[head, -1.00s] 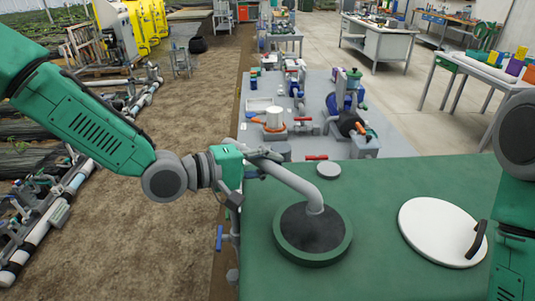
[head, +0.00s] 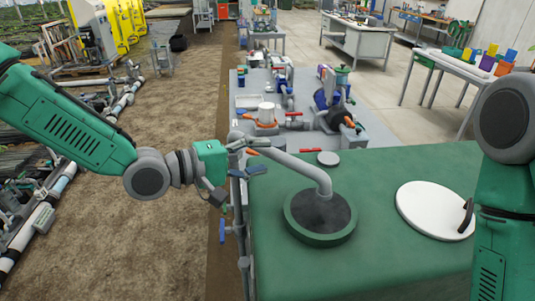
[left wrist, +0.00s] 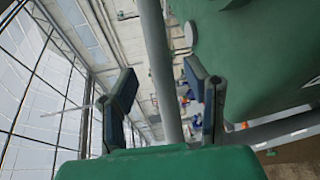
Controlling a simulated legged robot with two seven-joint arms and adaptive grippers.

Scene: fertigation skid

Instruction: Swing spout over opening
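The grey spout (head: 290,163) runs from its elbow at the left edge of the green tank (head: 390,265) and bends down into or over the dark round opening (head: 312,208), inside a raised green rim (head: 318,237). Its tip looks within the rim; its depth is unclear. My left gripper (head: 262,157) is near the elbow end of the spout, with its fingers spread. In the left wrist view the two fingers (left wrist: 165,95) stand wide apart, and a grey pipe (left wrist: 162,70) shows between them, apparently beyond and not gripped. My right arm shows at the right; its gripper is out of view.
A white lid (head: 425,205) with a black handle lies on the tank, right of the opening. A small grey cap (head: 328,158) is behind the spout. A bench with valves and pumps (head: 300,115) stands behind the tank. Pipes with blue valve handles run down the tank's left side.

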